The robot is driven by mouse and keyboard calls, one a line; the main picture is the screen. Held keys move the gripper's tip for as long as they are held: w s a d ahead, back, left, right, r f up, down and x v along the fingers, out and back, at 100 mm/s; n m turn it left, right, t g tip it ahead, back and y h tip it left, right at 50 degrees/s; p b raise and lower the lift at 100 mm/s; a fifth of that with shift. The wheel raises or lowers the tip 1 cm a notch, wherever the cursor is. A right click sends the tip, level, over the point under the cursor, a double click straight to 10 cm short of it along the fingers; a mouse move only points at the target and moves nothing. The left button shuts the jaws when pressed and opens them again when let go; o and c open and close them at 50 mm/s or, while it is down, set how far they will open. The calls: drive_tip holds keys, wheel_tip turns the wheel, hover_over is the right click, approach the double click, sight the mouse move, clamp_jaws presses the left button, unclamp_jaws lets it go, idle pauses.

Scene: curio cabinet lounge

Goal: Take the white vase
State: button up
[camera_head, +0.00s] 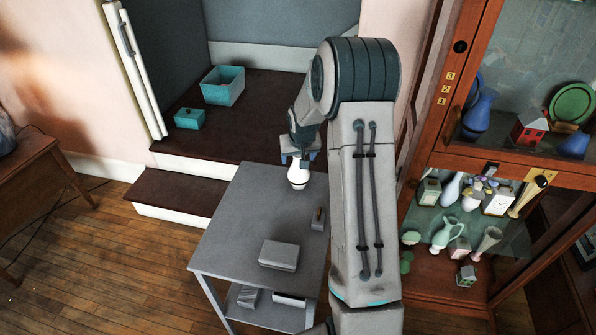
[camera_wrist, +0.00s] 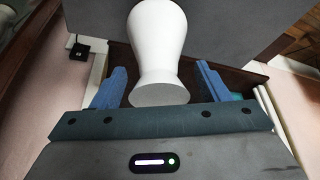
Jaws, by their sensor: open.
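The white vase (camera_head: 298,175) stands near the far end of the grey table (camera_head: 245,215) in the head view. My gripper (camera_head: 297,156) is above it, pointing down, and partly hides its top. In the wrist view the white vase (camera_wrist: 158,50) fills the upper middle, its flat round end nearest the camera. The two blue fingers of my gripper (camera_wrist: 158,88) stand apart, one on each side of that end. There are gaps between the vase and both fingers.
A grey box (camera_head: 279,254) and a small grey item (camera_head: 318,219) lie on the table. A glass cabinet (camera_head: 480,160) with vases and ornaments stands at right. Teal boxes (camera_head: 222,86) sit on the dark raised platform behind. Wooden floor is open at left.

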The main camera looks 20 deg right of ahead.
drive_tip(key=shift+w+f, duration=0.1)
drive_tip(key=shift+f, duration=0.15)
drive_tip(key=c, duration=1.5)
drive_tip(key=shift+o, duration=0.2)
drive_tip(key=shift+r, duration=0.15)
wheel_tip(320, 180, up, 4)
drive_tip(key=s+d+r+b, duration=0.1)
drive_tip(key=s+d+r, duration=0.5)
drive_tip(key=s+d, duration=0.1)
drive_tip(key=shift+s+d+r, duration=0.4)
drive_tip(key=shift+d, duration=0.45)
drive_tip(key=o, duration=0.5)
drive_tip(key=shift+c, duration=1.3)
